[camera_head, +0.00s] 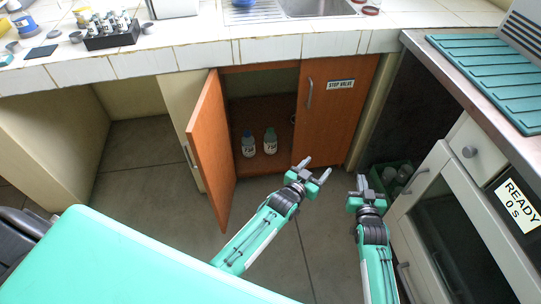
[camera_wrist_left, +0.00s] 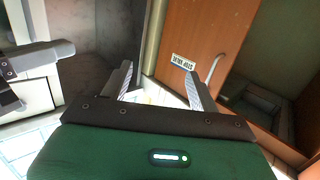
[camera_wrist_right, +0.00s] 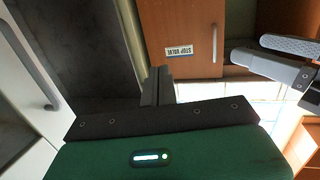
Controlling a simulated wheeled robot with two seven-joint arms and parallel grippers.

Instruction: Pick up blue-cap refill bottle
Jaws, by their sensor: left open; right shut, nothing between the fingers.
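Two small white-labelled bottles stand upright side by side in the open cabinet under the counter in the head view. The left one, the blue-cap bottle (camera_head: 248,146), has a blue cap; the right one (camera_head: 270,142) has a green cap. My left gripper (camera_head: 317,168) is open and empty, in front of the cabinet and to the right of the bottles, apart from them. My right gripper (camera_head: 362,184) is shut and empty, further right. In the left wrist view, the open fingers (camera_wrist_left: 160,85) face the cabinet door; no bottle is clearly visible there. The shut fingers (camera_wrist_right: 158,85) show in the right wrist view.
The left cabinet door (camera_head: 211,152) swings outward, left of the bottles. The STOP VALVE door (camera_head: 330,120) is closed, right of the opening. A green crate (camera_head: 377,182) of bottles sits on the floor beside the oven-like unit (camera_head: 460,215). The counter edge (camera_head: 200,58) overhangs above.

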